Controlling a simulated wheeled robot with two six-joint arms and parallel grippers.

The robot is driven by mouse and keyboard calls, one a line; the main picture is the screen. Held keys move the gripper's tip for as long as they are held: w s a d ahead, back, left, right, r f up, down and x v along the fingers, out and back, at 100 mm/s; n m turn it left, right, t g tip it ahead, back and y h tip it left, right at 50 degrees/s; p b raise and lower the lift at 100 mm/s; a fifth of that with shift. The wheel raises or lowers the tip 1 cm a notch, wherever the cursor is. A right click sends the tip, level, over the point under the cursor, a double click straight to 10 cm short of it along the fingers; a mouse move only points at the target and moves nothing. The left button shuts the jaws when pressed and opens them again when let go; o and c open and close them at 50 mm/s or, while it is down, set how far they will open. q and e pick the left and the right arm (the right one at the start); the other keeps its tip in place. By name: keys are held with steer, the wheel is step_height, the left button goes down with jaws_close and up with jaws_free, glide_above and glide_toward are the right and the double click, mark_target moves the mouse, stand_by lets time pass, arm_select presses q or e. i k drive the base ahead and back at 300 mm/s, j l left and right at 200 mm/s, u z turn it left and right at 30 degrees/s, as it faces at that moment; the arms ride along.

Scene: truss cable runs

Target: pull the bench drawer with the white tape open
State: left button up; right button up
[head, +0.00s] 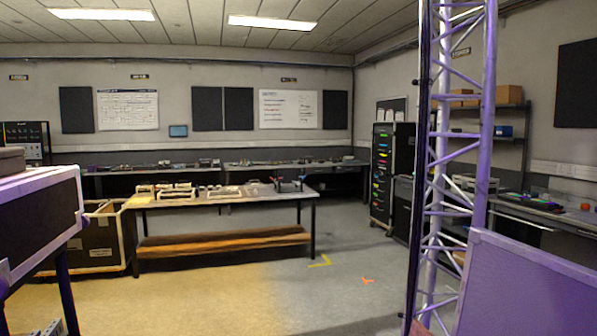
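No drawer with white tape can be made out in the head view. A long workbench (225,202) stands in the middle of the room, with a wooden lower shelf and no drawer that I can tell on its near side. More benches (230,167) run along the back wall, small and dark underneath. Another bench (535,213) stands along the right wall, partly hidden by the truss and a panel. Neither of my grippers is in view.
A purple-lit truss (438,160) rises at right, beside a purple panel (530,285). A dark case (35,222) on legs blocks the near left. A tall black cabinet (381,175) with coloured labels stands behind. The floor (250,300) ahead is mostly clear.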

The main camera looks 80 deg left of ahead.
mark_target(356, 168)
steer(key=u, duration=2.4)
steer(key=i+u, duration=0.25)
steer(key=i, duration=0.4)
steer(key=i+l+u, duration=0.25)
steer(key=i, duration=0.45)
steer(key=i+u, duration=0.45)
steer(key=i, duration=1.5)
steer(key=i+l+z, duration=0.15)
steer(key=i+z, duration=0.25)
steer(key=i, duration=0.3)
steer(key=i+j+z, duration=0.1)
steer(key=i+z, duration=0.3)
steer(key=i, duration=0.25)
steer(key=i+j+z, duration=0.35)
steer(key=i, duration=0.3)
steer(key=i+z, duration=0.4)
steer(key=i, duration=4.2)
steer(key=i+j+u, duration=0.1)
steer(key=i+u, duration=0.75)
steer(key=i+l+u, duration=0.15)
steer(key=i+u, duration=0.25)
